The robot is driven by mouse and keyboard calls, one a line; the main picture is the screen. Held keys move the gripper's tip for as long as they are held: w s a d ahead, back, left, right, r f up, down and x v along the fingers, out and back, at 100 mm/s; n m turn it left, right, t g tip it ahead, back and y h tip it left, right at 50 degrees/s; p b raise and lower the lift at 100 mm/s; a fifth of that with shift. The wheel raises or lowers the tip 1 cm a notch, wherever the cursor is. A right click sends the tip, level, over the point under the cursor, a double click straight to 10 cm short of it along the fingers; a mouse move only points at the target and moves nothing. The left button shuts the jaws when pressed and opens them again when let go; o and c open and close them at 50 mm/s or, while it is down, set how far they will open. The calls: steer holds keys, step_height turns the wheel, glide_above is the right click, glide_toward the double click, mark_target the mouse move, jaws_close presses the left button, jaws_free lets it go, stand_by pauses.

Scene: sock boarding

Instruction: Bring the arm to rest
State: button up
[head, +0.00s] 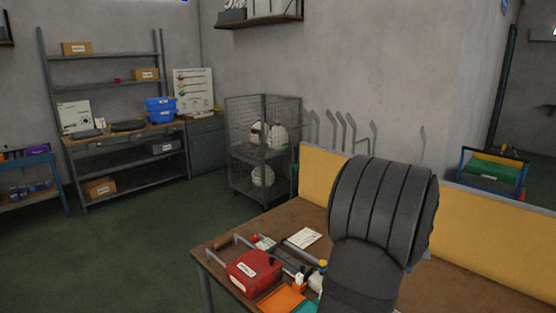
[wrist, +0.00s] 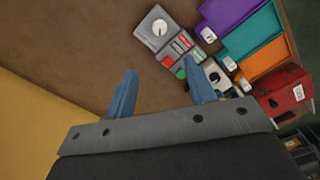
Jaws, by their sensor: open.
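My gripper (wrist: 163,88) shows in the wrist view as two blue fingers set well apart on a grey plate. It is open, with nothing between the fingers. It hangs above the brown table (wrist: 70,50), beside a grey control box with a dial (wrist: 158,30). In the head view my dark arm covers the right part of the table, and the fingers are hidden behind it.
In the wrist view, purple (wrist: 228,15), teal (wrist: 250,35) and orange (wrist: 268,57) trays and a red box (wrist: 285,98) lie to the right. A yellow panel (head: 490,240) runs along the table's back. The tabletop's upper left in the wrist view is bare.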

step_height(320, 180, down, 17)
steer(key=shift+r, duration=0.2)
steer(key=shift+f, duration=0.35)
steer(key=m, duration=0.3)
steer(key=shift+r+m, duration=0.1)
steer(key=shift+m, duration=0.2)
steer(key=m, duration=0.4)
steer(key=shift+m, duration=0.4)
steer(key=m, duration=0.3)
steer(key=shift+m, duration=0.4)
steer(key=shift+d+m, duration=0.1)
steer(key=shift+m, duration=2.2)
